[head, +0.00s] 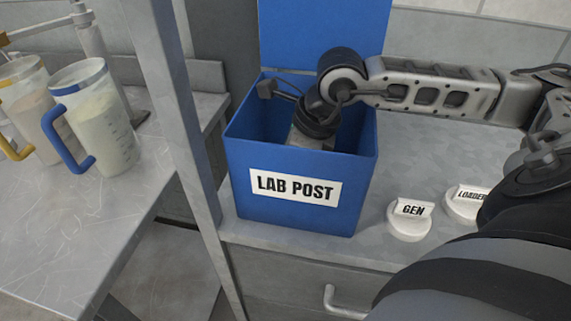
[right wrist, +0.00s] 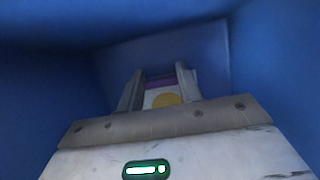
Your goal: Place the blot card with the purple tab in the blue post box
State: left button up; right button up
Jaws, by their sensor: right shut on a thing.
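The blue post box (head: 238,167) stands on the grey counter with a "LAB POST" label on its front and its lid raised at the back. My right arm reaches in from the right and bends down into the open box. In the head view its fingers are hidden inside the box. In the right wrist view my right gripper (right wrist: 160,90) is shut on the blot card (right wrist: 166,99), which shows a purple strip and a yellow round spot between the fingers. Blue box walls surround it. My left gripper is not in view.
Two white knobs or discs, labelled GEN (head: 409,222) and LOADER (head: 465,204), sit on the counter right of the box. A grey post (head: 180,110) stands left of the box. Two jugs, one blue-handled (head: 103,120) and one yellow-handled (head: 30,110), stand on the left table.

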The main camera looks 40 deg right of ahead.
jog(key=o, duration=1)
jog(key=shift+r+p, duration=0.25)
jog(key=shift+p, duration=0.2)
jog(key=shift+s+d+r, duration=0.1)
jog(key=shift+d+r, duration=0.1)
jog(key=shift+r, duration=0.1)
jog(key=v, duration=1.1)
